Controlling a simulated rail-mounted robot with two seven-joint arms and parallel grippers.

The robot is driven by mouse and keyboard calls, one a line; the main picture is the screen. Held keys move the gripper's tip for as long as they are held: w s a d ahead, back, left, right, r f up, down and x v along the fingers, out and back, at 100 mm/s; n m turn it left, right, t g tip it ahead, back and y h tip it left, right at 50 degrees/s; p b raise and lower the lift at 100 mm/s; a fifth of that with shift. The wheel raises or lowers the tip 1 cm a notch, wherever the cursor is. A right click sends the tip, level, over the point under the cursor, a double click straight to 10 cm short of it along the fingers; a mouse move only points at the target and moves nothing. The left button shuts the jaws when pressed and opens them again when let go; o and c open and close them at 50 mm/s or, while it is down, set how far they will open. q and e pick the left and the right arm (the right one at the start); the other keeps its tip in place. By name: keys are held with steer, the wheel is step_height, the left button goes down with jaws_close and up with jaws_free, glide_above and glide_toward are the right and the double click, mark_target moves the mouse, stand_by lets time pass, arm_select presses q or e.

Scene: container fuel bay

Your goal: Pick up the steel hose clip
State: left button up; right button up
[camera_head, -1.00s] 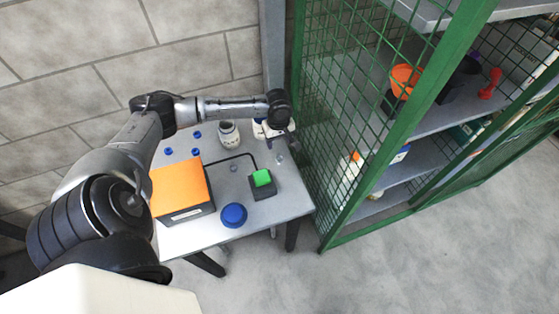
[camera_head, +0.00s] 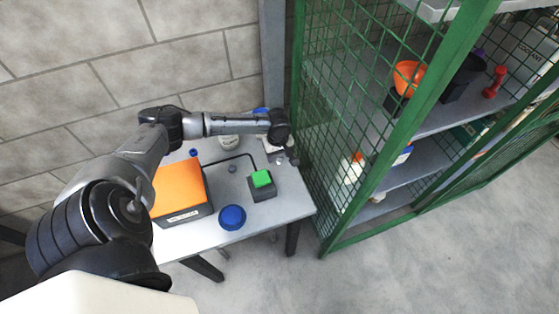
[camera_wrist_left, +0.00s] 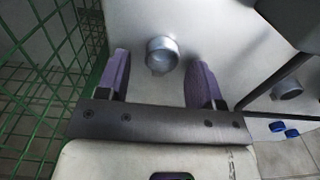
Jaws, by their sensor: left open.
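A small steel-grey ring, which looks like the steel hose clip (camera_wrist_left: 161,56), lies on the pale table top between the purple fingers of my left gripper (camera_wrist_left: 161,64) in the left wrist view. The fingers stand apart on either side of it and do not appear to touch it. In the head view my left gripper (camera_head: 290,155) is over the table's right end, by the cage. My right gripper is out of view.
The table (camera_head: 265,212) also holds an orange-topped box (camera_head: 181,188), a blue round cap (camera_head: 232,217), a green-topped block (camera_head: 262,180) with a black cable and small blue pieces. A green mesh cage (camera_head: 345,130) with shelves stands close on the right.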

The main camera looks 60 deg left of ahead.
mark_target(278, 156)
arm_select(q)
steer(key=shift+c, duration=0.9)
steer(key=c, duration=0.8)
step_height(278, 156, up, 5)
steer(key=shift+f+p, duration=0.1)
steer(key=shift+p, duration=0.9)
steer(key=w+d+r, duration=0.1)
steer(key=d+r, duration=0.1)
steer(key=d, duration=0.1)
steer(key=w+d+r+p, duration=0.1)
steer(key=d+r, duration=0.1)
steer(key=d, duration=0.2)
steer(key=w+d+r+p, duration=0.1)
steer(key=w+d+r, duration=0.1)
steer(key=d, duration=0.2)
steer(key=shift+w+r, duration=0.1)
steer(key=shift+r, duration=0.05)
steer(key=shift+a, duration=0.1)
